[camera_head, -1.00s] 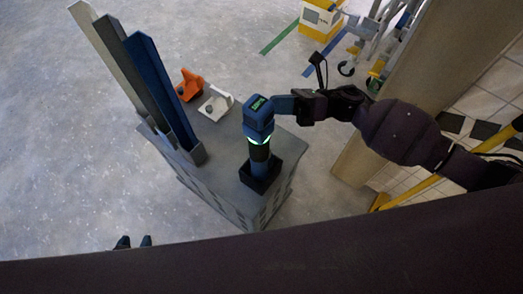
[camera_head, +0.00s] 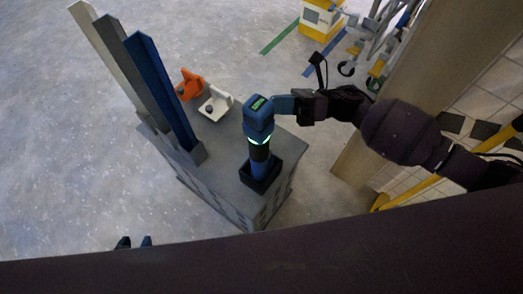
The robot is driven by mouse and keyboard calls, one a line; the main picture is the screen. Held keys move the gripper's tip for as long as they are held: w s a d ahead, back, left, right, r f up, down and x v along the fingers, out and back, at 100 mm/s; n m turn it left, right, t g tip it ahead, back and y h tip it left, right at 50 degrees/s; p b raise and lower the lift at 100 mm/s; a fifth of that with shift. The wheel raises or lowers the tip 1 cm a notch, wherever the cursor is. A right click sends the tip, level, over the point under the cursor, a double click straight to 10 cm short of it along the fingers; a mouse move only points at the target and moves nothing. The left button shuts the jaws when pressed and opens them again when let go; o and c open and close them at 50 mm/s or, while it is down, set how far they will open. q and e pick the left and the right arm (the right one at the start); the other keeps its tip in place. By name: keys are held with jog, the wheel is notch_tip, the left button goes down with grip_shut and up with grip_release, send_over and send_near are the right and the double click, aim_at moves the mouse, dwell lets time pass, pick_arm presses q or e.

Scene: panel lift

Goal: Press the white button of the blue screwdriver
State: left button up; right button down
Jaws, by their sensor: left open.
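The blue screwdriver (camera_head: 258,124) stands upright in a black holder (camera_head: 274,174) on the grey cabinet top. It has a green display on its upper end and a lit green ring around its body. I cannot make out its white button. My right gripper (camera_head: 284,104) is at the right side of the screwdriver's head; I cannot tell whether it touches it or how its fingers stand. My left gripper (camera_head: 134,243) shows only as two dark blue fingertips at the lower left. They are apart, open and empty, well away from the screwdriver.
Tall white, grey and blue profiles (camera_head: 158,88) stand at the cabinet's left side. An orange bracket (camera_head: 190,84) and a white bracket (camera_head: 216,104) lie behind the screwdriver. The grey cabinet (camera_head: 222,192) has bare floor to its left. A yellow box stands at the back.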

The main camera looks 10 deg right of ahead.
jog(key=shift+a, duration=0.1)
pick_arm(q)
jog(key=shift+w+r, duration=0.1)
jog(key=shift+r, duration=0.1)
pick_arm(e)
jog(key=shift+s+a, duration=0.25)
jog(key=shift+s, duration=0.15)
dwell(0.5)
pick_arm(q)
jog(key=shift+f, duration=0.35)
pick_arm(e)
jog(key=shift+w+d, duration=0.35)
jog(key=shift+w, duration=0.05)
pick_arm(q)
jog(key=shift+s, duration=0.2)
jog(key=f, duration=0.1)
jog(key=s+f+b, duration=0.1)
jog(key=f+b, duration=0.1)
jog(key=shift+s+g, duration=0.3)
jog(key=shift+g, duration=0.1)
pick_arm(e)
jog(key=w+d, duration=0.4)
jog(key=shift+w+d, duration=0.15)
